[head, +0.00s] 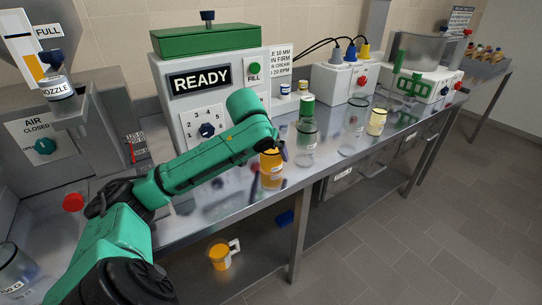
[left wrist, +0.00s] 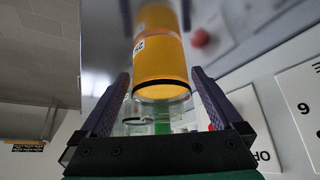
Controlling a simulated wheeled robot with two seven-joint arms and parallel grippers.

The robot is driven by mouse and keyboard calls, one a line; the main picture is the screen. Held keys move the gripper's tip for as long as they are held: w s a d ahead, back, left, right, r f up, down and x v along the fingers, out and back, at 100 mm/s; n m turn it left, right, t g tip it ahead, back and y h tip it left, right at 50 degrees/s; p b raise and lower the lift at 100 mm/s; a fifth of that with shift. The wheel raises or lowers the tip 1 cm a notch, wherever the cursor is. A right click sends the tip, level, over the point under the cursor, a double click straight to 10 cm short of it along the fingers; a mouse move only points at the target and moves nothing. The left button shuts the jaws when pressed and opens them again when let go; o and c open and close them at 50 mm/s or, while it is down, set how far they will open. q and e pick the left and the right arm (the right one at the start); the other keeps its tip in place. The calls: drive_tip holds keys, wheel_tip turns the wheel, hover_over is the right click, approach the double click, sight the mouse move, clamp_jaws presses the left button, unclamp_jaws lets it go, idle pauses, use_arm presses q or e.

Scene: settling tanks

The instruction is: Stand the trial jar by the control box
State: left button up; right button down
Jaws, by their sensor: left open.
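A clear jar with orange contents and a white label (head: 271,178) stands on the steel bench; I take it as the trial jar. My left gripper (head: 281,150) is at its upper part and hides some of it. In the left wrist view the orange jar (left wrist: 161,60) shows between and beyond the open jaws (left wrist: 160,88); I cannot tell whether they touch it. A large READY box (head: 224,108) with a dial stands behind the arm. A white box with cables and a red knob (head: 335,84) stands further right. Which is the control box is unclear. My right gripper is out of view.
A nozzle stand (head: 63,111) is at left. An orange mug (head: 220,257) sits below the bench.

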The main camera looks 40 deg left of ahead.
use_arm(q)
drive_tip(key=v, duration=0.9)
drive_tip(key=shift+r, duration=0.35)
drive_tip(key=shift+s, duration=0.15)
